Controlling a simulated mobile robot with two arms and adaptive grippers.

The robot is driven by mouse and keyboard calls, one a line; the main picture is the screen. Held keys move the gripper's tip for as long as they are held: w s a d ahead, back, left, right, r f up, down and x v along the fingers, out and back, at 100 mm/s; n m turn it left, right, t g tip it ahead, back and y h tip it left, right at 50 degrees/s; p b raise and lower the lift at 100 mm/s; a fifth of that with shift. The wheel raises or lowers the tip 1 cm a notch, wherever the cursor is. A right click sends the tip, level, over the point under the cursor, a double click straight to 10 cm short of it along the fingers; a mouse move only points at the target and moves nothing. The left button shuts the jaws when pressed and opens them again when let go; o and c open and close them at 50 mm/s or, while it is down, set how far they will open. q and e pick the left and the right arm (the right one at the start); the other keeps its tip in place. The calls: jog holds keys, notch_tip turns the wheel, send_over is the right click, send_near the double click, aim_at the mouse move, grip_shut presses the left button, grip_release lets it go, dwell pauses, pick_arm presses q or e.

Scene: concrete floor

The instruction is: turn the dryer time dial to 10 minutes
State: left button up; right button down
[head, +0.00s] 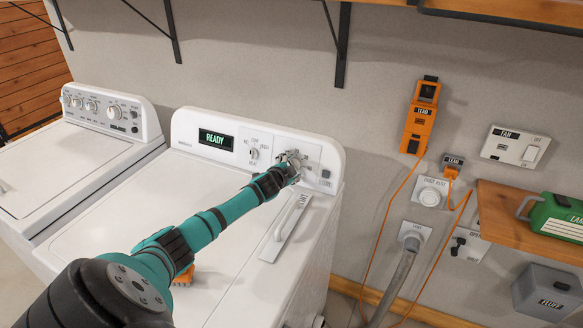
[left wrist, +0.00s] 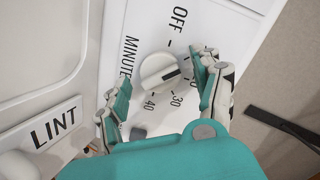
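The dryer (head: 140,222) is white, with a display reading READY (head: 216,139) on its back panel. The time dial (left wrist: 160,72) is a round white knob with a dark pointer mark that points right in the left wrist view. OFF, 30 and 40 are readable around it; the label 10 cannot be made out, and a finger partly covers the marks at the right. My left gripper (head: 292,158) is at the panel; in the left wrist view its open fingers (left wrist: 160,69) stand either side of the dial, with gaps visible. My right gripper is out of view.
A lint cover (head: 287,229) lies in the dryer top below the panel. A smaller selector knob (head: 254,154) sits left of the gripper. A washer (head: 70,165) stands at left. An orange object (head: 184,276) is partly hidden behind my arm. A wooden shelf (head: 500,225) juts out at right.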

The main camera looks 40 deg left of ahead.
pick_arm(q)
jog(key=shift+s, duration=0.15)
jog(key=v, duration=1.1)
jog(key=shift+s, duration=0.35)
jog(key=shift+d+r, duration=0.15)
jog(key=shift+d, duration=0.05)
